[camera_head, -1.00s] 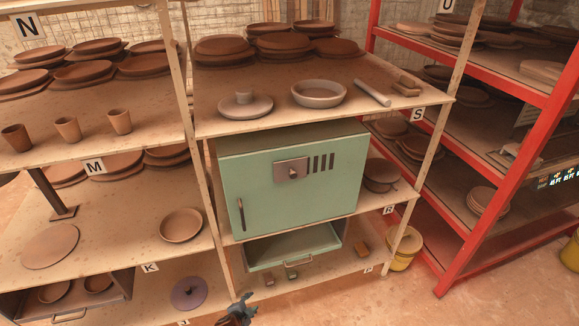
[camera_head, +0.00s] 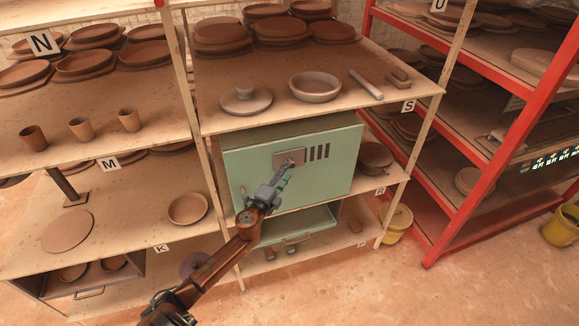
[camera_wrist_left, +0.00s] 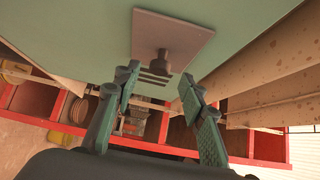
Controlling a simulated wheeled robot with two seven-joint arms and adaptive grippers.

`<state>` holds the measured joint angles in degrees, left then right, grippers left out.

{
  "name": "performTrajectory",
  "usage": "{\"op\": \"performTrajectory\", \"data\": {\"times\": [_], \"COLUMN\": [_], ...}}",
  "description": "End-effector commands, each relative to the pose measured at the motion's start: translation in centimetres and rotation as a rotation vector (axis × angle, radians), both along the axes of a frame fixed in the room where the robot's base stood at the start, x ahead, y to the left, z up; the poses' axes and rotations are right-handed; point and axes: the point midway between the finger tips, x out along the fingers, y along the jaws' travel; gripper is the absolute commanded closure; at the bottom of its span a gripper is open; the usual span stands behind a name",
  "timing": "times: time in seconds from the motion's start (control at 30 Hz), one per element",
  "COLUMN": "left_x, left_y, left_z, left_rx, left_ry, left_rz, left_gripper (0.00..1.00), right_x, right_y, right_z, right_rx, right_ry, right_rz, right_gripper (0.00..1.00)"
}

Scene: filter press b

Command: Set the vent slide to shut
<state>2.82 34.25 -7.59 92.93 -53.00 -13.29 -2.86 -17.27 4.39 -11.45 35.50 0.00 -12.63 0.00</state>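The green cabinet (camera_head: 240,152) stands on the middle shelf with its door shut. The vent slide is a grey plate (camera_head: 284,157) with a knob, beside several dark upright slots (camera_head: 319,152) that show uncovered to its right. In the left wrist view the slide plate (camera_wrist_left: 172,30) and its dark knob (camera_wrist_left: 160,63) are just ahead of my left gripper (camera_wrist_left: 160,79). The gripper's two fingers are apart, and the knob shows in the gap beyond the tips, with no clear contact. In the head view my left gripper (camera_head: 286,171) covers part of the plate. My right gripper is out of view.
A shelf board (camera_head: 225,122) with a lidded dish and a bowl (camera_head: 315,86) lies above the cabinet. A wooden post (camera_head: 213,170) stands left of it. A green open drawer (camera_head: 290,228) is below. A red rack (camera_head: 455,200) stands to the right.

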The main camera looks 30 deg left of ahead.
Motion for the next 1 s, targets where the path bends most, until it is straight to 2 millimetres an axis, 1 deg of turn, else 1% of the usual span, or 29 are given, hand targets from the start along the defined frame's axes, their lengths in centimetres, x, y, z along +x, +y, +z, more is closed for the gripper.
{"op": "performTrajectory", "data": {"times": [0.03, 0.1, 0.23, 0.4, 0.6, 0.67, 1.0], "left_x": [0.9, 1.9, 3.2, 3.9, 3.9, 3.9, 3.8], "left_y": [0.1, 0.1, 0.3, 0.3, 0.3, 0.3, 0.3], "left_z": [0.1, 0.1, 0.0, -0.1, -0.1, -0.1, -0.1], "left_rx": [-0.001, -0.001, -0.001, -0.001, -0.001, -0.001, -0.001], "left_ry": [-0.001, 0.000, 0.000, 0.001, 0.002, 0.002, 0.002], "left_rz": [0.002, 0.001, 0.001, 0.000, 0.000, 0.000, 0.001], "left_gripper": [0.62, 0.62, 0.62, 0.62, 0.62, 0.65, 0.89], "right_x": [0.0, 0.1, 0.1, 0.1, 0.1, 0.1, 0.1], "right_y": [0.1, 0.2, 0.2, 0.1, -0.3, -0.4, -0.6], "right_z": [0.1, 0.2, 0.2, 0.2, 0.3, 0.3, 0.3], "right_rx": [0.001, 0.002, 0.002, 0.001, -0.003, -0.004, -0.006], "right_ry": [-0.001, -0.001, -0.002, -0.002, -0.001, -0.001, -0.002], "right_rz": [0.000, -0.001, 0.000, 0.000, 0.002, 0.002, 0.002], "right_gripper": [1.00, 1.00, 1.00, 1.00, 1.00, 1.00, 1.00]}}
